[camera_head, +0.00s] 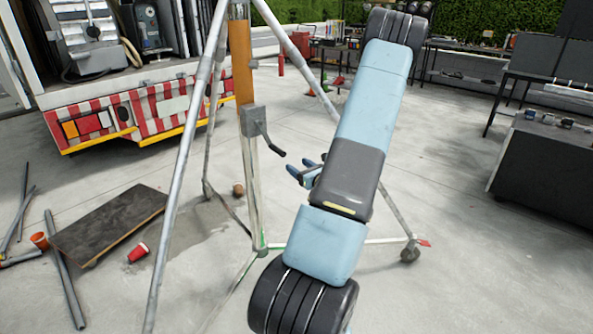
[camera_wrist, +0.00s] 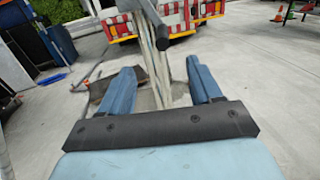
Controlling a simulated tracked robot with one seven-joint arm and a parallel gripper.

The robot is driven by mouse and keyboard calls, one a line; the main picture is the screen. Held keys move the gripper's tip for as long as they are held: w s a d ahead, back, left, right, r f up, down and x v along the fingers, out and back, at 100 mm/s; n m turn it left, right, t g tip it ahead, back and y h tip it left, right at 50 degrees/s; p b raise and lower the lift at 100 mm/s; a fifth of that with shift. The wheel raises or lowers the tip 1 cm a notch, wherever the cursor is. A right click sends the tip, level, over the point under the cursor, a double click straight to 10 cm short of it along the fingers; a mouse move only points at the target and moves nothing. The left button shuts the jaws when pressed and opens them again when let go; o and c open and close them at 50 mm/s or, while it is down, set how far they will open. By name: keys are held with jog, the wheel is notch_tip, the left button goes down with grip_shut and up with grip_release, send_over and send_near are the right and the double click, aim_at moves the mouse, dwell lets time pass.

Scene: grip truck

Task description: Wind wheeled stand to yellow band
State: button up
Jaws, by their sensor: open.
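The wheeled stand (camera_head: 248,190) is a tripod with silver legs and an upright column. An orange-yellow section (camera_head: 241,62) covers the column's upper part. A grey crank box (camera_head: 253,121) sits on the column below it, with a dark crank handle (camera_head: 270,145) sticking out to the right and down. The handle also shows in the wrist view (camera_wrist: 181,34), ahead of the fingers. My gripper (camera_head: 300,172) is open and empty, with blue fingers, just below and right of the handle and apart from it. In the wrist view my gripper (camera_wrist: 160,66) faces the column.
A stand wheel (camera_head: 409,253) and red-tipped foot are at the right. A red-and-white striped truck (camera_head: 140,105) stands behind left. A dark bench (camera_head: 540,170) is at the right.

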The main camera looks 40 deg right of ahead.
aim_at(279, 152)
jog(key=shift+w+d+f, duration=0.1)
jog(key=shift+w+d, duration=0.3)
jog(key=shift+w, duration=1.85)
jog(key=shift+w+d+r, duration=0.1)
jog(key=shift+w+d, duration=0.3)
jog(key=shift+w, duration=1.9)
jog(key=shift+w+d+f, duration=0.1)
jog(key=shift+w+d, duration=0.3)
jog(key=shift+w, duration=1.85)
